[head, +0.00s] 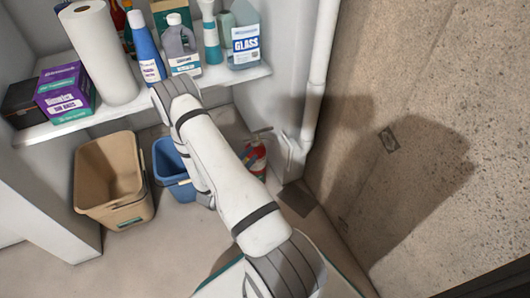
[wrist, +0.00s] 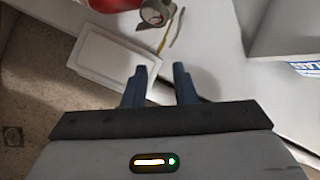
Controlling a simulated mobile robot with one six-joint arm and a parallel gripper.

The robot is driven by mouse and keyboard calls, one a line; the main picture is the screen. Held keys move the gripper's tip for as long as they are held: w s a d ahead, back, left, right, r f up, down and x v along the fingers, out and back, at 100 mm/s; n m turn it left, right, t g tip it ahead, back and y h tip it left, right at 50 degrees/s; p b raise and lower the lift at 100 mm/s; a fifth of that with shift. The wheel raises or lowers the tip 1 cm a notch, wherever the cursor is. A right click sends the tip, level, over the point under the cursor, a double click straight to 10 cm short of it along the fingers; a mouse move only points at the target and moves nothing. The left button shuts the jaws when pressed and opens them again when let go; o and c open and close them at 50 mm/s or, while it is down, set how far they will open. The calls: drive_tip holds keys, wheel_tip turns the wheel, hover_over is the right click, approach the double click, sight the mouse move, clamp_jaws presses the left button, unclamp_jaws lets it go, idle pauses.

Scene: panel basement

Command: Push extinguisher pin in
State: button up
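The red fire extinguisher (head: 256,158) stands low in the corner in the head view, partly hidden by my arm. In the wrist view, part of its red body (wrist: 105,4) shows at the top edge, with a round gauge (wrist: 154,12) and a thin lever with a yellowish strip beside it. I cannot make out the pin. My gripper (wrist: 160,70) is open and empty, its two dark fingers apart and pointing towards the extinguisher's head without touching it. In the head view my gripper is hidden behind my arm.
A shelf (head: 215,75) with bottles, boxes and a paper roll is above. A tan bin (head: 108,180) and a blue bin (head: 172,170) stand below it. A white pipe (head: 320,70) runs along the corner beside the rough wall (head: 430,110). A white panel (wrist: 105,65) lies near the extinguisher.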

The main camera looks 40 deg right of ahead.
drive_tip(key=shift+s+b+x, duration=0.15)
drive_tip(key=shift+b+x, duration=0.55)
drive_tip(key=shift+x, duration=1.25)
drive_tip(key=shift+s+b+x, duration=0.15)
drive_tip(key=shift+b+x, duration=0.5)
drive_tip(key=shift+x, duration=1.3)
drive_tip(key=shift+f, duration=0.15)
drive_tip(key=shift+c, duration=0.5)
clamp_jaws()
